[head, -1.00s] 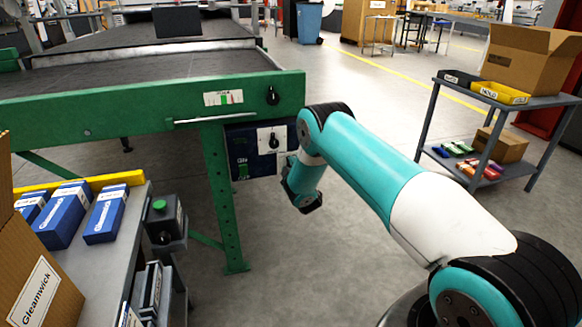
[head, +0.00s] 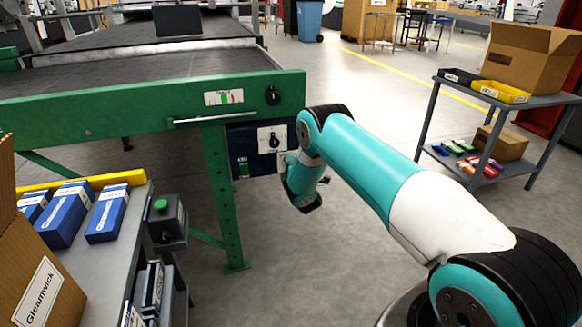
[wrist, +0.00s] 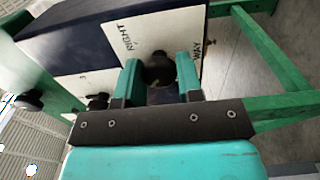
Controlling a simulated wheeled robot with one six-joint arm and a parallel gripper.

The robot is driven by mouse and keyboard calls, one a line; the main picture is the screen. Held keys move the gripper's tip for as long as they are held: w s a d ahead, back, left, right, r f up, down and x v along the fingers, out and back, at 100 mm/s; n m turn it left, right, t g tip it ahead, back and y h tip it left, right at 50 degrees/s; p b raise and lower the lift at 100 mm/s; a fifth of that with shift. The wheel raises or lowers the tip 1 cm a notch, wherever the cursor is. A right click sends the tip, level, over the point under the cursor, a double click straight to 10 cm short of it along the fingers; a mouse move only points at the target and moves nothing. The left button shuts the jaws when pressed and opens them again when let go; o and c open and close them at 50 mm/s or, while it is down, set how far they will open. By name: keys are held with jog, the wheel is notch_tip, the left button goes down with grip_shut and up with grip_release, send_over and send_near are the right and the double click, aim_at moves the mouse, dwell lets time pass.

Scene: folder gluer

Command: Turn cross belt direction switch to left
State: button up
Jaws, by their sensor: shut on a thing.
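A dark blue control box (head: 243,148) hangs under the green conveyor frame. In the wrist view, a white plate (wrist: 120,40) on it carries the words "RIGHT" and "WAY". A dark round switch knob (wrist: 159,72) sits on this plate. My gripper (wrist: 158,78) is shut on the knob, with a green finger on each side of it. The knob's pointer and the rest of the lettering cannot be read. In the head view my gripper (head: 287,162) is at the box's right side, and my wrist hides the knob.
Another black knob (head: 274,140) on a white plate sits higher on the box, and one more (head: 272,96) is on the green frame (head: 150,110). A green leg (head: 222,200) stands to the left. Floor to the right is open up to a grey cart (head: 430,120).

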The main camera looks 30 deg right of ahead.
dwell(0.4)
jog(key=o, duration=0.9)
jog(key=p+v, duration=0.5)
jog(key=v, duration=0.1)
jog(key=shift+a+r+p, duration=0.15)
jog(key=shift+r+p, duration=0.15)
jog(key=shift+r, duration=0.1)
